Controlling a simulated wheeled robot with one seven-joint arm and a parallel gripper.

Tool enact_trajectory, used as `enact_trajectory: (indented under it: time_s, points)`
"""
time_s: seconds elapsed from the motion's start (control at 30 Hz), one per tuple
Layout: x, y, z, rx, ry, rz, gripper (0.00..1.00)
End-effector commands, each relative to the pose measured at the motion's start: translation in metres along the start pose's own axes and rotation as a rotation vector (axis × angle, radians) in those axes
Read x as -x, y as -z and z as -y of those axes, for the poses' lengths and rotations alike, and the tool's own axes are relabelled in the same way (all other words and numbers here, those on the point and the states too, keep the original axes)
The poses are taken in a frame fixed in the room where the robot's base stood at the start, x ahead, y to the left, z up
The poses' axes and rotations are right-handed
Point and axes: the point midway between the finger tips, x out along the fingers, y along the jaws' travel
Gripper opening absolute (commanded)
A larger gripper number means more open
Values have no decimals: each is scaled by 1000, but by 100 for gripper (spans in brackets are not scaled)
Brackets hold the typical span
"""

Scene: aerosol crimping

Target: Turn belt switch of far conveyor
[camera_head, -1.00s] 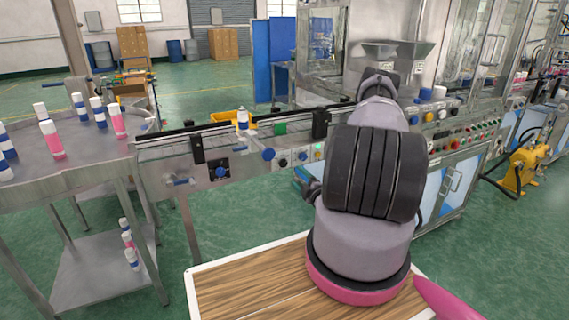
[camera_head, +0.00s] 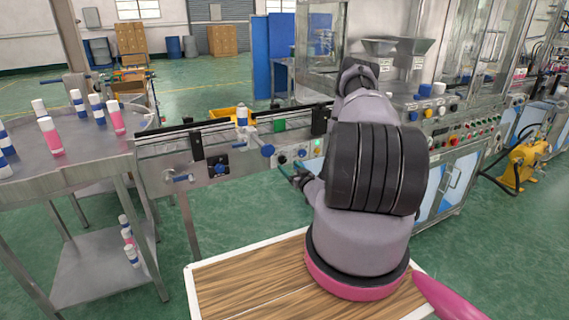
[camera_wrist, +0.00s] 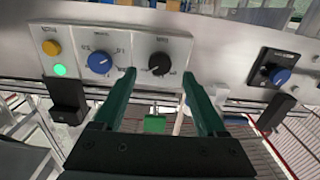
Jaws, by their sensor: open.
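A conveyor (camera_head: 236,140) runs along the far side of the room's near area, with a control panel (camera_head: 300,155) on its front. In the wrist view the panel carries a black knob (camera_wrist: 159,64), a blue knob (camera_wrist: 100,62), a lit green lamp (camera_wrist: 59,70) and a yellow button (camera_wrist: 51,48). Labels are too small to read, so I cannot tell which knob is the belt switch. My gripper (camera_wrist: 159,76) is open and empty, its green fingertips either side of the black knob in the picture; contact is not clear. Another blue knob on a black plate (camera_wrist: 271,72) sits farther right.
A round steel table (camera_head: 85,150) with several bottles stands at the left. A crimping machine (camera_head: 455,140) with many buttons is at the right. A bottle (camera_head: 242,115) stands on the conveyor. Wooden-topped surface (camera_head: 250,285) lies in front; green floor is open between.

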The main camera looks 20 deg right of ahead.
Motion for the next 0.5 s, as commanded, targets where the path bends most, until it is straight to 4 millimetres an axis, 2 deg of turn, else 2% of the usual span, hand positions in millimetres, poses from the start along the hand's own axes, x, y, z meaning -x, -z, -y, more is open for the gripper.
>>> enact_trajectory:
  time_s: [0.03, 0.2, 0.33, 0.5]
  points:
    - [-10, 0, 1, 3, 3, -2, 74]
    - [-36, 0, 0, 3, 1, -1, 74]
    - [-46, 0, 0, 2, 0, 0, 74]
    - [-50, 0, 0, 1, 0, 1, 74]
